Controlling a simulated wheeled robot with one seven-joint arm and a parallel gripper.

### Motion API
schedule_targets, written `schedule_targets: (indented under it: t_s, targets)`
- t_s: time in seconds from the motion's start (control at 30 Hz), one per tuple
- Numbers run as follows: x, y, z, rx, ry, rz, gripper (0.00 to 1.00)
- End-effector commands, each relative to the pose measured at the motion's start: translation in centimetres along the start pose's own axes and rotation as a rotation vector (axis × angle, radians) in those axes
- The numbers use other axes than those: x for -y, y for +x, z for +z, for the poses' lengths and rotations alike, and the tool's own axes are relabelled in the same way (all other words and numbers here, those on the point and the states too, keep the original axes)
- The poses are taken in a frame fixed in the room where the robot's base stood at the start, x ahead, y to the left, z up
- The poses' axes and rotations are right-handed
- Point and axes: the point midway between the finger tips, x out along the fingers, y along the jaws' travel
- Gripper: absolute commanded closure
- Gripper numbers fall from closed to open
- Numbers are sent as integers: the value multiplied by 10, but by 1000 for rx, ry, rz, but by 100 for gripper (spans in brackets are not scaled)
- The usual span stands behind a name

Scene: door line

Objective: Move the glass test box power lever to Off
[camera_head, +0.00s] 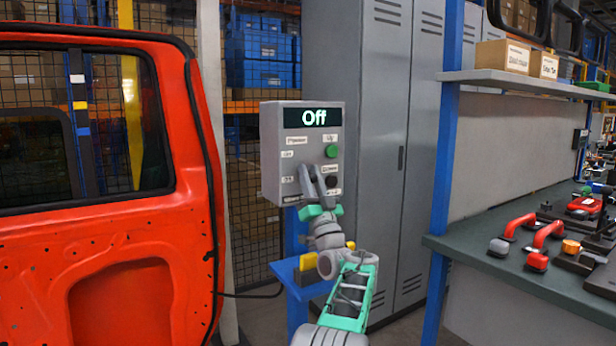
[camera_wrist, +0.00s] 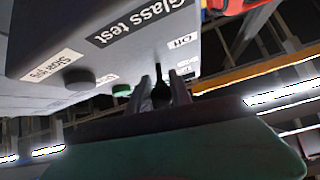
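The glass test box (camera_head: 302,150) is a grey box on a blue stand, and its display (camera_head: 311,117) reads "Off" in the head view. In the wrist view the box (camera_wrist: 75,30) shows upside down with a "Glass test" label. The dark power lever (camera_wrist: 158,75) stands out from its face. My gripper (camera_head: 318,172) is at the lower front of the box and hides the lever in the head view. In the wrist view my gripper (camera_wrist: 160,88) has its fingers apart, one on each side of the lever. I cannot tell if they touch it.
A green button (camera_head: 331,151) and a black knob (camera_head: 331,181) sit on the box's right side. A red vehicle door (camera_head: 100,240) fills the left. Grey lockers (camera_head: 375,60) stand behind. A workbench (camera_head: 480,255) with red-handled tools is at right.

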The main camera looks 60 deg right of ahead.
Motion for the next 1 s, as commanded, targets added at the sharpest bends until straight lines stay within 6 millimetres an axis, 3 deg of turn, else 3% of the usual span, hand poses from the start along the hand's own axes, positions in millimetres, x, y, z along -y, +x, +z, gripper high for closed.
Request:
schedule_targets:
  t_s: [0.2,0.47,0.57,0.8,1.0]
  targets:
    - [1,0,1,1,1,-1,56]
    - [2,-1,2,2,2,-2,56]
    - [1,-12,2,3,2,-1,56]
    - [0,-62,2,2,2,1,56]
    - [1,-78,1,2,1,-1,56]
